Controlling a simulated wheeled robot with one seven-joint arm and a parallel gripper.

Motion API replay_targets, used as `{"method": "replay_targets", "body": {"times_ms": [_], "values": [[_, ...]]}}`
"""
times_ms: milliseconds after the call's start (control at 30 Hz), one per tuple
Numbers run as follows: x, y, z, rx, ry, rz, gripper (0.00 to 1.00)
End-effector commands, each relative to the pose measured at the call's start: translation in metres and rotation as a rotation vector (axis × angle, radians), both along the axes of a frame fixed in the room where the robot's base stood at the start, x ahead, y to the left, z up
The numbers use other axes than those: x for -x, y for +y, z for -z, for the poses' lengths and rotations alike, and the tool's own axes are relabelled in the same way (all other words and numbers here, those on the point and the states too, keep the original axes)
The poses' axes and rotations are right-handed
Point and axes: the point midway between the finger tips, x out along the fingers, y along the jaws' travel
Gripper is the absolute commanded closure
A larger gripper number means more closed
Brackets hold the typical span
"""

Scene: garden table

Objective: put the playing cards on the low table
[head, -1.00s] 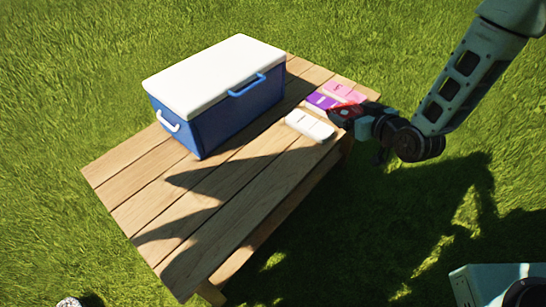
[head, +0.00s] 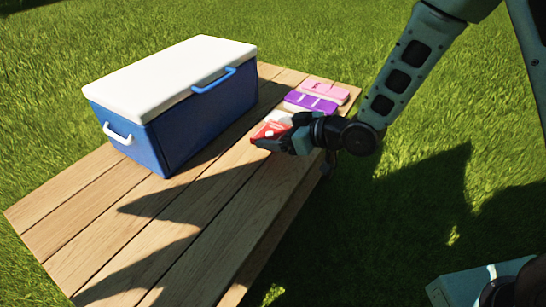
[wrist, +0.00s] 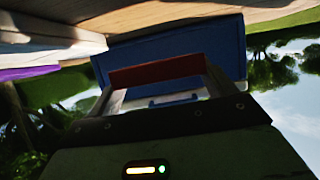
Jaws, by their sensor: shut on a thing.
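A small red and white pack (head: 267,132), which looks like the playing cards, is between the fingers of my gripper (head: 284,137). In the wrist view the pack shows as a red band (wrist: 156,71) across the two fingertips. My gripper is shut on it, over the right part of the wooden low table (head: 205,215). In the wrist view a gap shows between the pack and the table planks (wrist: 190,18); its exact height is unclear.
A blue cooler with a white lid (head: 175,75) stands on the table, left of my gripper. A purple case (head: 311,103), a pink case (head: 327,91) and a partly hidden white case (head: 279,117) lie at the far right end. The front planks are clear.

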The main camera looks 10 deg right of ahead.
Motion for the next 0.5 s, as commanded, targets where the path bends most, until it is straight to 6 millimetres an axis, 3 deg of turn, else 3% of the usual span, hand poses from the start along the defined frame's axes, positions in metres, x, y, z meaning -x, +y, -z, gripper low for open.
{"method": "replay_targets", "body": {"times_ms": [33,100,500], "values": [[0.000,0.000,0.016,-0.001,0.002,0.000,0.41],[0.000,0.001,0.025,-0.001,0.002,0.000,0.41],[0.000,0.000,0.066,-0.001,0.000,0.000,0.41]]}}
